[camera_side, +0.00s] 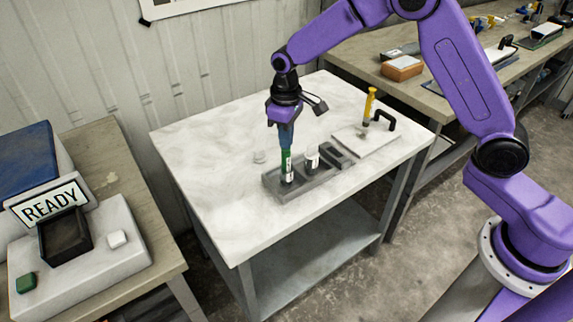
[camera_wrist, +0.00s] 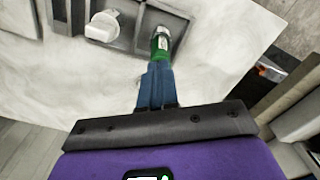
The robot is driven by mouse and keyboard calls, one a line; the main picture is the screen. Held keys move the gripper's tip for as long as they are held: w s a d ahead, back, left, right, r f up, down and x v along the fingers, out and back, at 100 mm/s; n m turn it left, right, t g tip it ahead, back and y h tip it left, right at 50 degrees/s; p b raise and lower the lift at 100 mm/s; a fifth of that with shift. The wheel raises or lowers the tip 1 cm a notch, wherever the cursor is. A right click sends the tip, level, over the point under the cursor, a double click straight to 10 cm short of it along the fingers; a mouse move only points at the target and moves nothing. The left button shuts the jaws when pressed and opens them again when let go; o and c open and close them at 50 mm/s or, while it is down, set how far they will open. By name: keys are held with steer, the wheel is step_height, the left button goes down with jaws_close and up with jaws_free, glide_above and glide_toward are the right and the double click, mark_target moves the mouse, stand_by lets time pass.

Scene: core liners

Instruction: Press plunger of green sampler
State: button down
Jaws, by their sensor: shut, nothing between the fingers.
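The green sampler (camera_side: 287,167) stands upright in the left part of a grey rack (camera_side: 303,188) on the white table. It has a green upper body and a white label. My gripper (camera_side: 286,146) is shut and points straight down at the sampler's top, with nothing between its fingers. In the wrist view the blue fingers (camera_wrist: 157,82) end right at the green sampler (camera_wrist: 160,43) and seem to touch it. The sampler's plunger is hidden behind or under the fingertips, so I cannot tell how far in it is.
A white-capped container (camera_side: 312,158) sits in the rack beside the sampler; its white cap (camera_wrist: 103,26) shows in the wrist view. A yellow sampler (camera_side: 369,104) stands upright by a black handle (camera_side: 383,120) on a pale board (camera_side: 365,141). A READY sign (camera_side: 49,203) stands on the left bench. The table's front is clear.

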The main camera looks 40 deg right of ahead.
steer(key=shift+r, duration=3.5)
steer(key=shift+s, duration=0.1)
steer(key=s+d+r+n, duration=0.1)
steer(key=s+r+n, duration=0.25)
steer(key=s, duration=1.55)
steer(key=s+d+n, duration=0.1)
steer(key=s+d, duration=0.3)
steer(key=s, duration=0.4)
steer(key=s+d+n, duration=0.2)
steer(key=s+d, duration=0.3)
steer(key=s, duration=0.3)
steer(key=shift+f, duration=0.4)
